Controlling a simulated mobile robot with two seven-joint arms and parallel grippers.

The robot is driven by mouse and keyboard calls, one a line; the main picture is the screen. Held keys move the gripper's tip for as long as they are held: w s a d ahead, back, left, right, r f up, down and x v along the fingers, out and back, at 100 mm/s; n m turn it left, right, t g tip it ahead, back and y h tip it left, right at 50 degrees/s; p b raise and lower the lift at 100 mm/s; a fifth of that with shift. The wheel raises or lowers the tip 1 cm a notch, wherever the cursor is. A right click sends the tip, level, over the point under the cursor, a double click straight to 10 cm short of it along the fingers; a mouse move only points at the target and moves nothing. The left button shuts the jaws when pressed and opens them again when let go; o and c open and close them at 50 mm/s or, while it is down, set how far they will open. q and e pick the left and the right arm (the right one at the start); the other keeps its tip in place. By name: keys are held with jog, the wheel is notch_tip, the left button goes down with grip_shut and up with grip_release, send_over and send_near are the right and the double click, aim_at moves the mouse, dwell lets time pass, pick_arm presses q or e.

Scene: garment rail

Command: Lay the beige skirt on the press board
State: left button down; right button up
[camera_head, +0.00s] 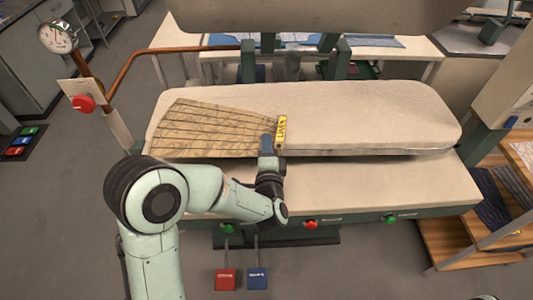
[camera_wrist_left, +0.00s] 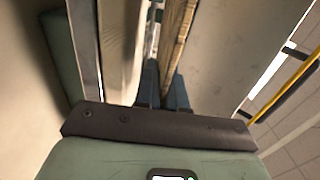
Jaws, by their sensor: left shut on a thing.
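The beige skirt (camera_head: 208,130), pleated with dark lines, lies spread over the left half of the padded press board (camera_head: 385,110). Its wide end points left and its narrow end points right. Its lower side runs along the board's front edge. My left gripper (camera_head: 267,143) is at the narrow end by the front edge, shut on the skirt. In the left wrist view a strip of beige cloth (camera_wrist_left: 176,40) runs between the blue fingers (camera_wrist_left: 165,90). A yellow tag (camera_head: 281,132) shows beside the gripper on the board. My right gripper is not in view.
The raised upper press plate (camera_head: 310,14) hangs over the back. A lower padded shelf (camera_head: 380,185) is in front. A copper pipe (camera_head: 170,50) and gauge (camera_head: 57,37) stand left, a wooden shelf rack (camera_head: 460,240) right. The board's right half is clear.

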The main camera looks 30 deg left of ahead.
pick_arm(q)
jog(key=shift+f+b, duration=0.3)
jog(key=shift+f, duration=1.4)
jog(key=shift+f, duration=0.2)
jog(key=c, duration=1.2)
grip_release()
jog(key=shift+r, duration=0.1)
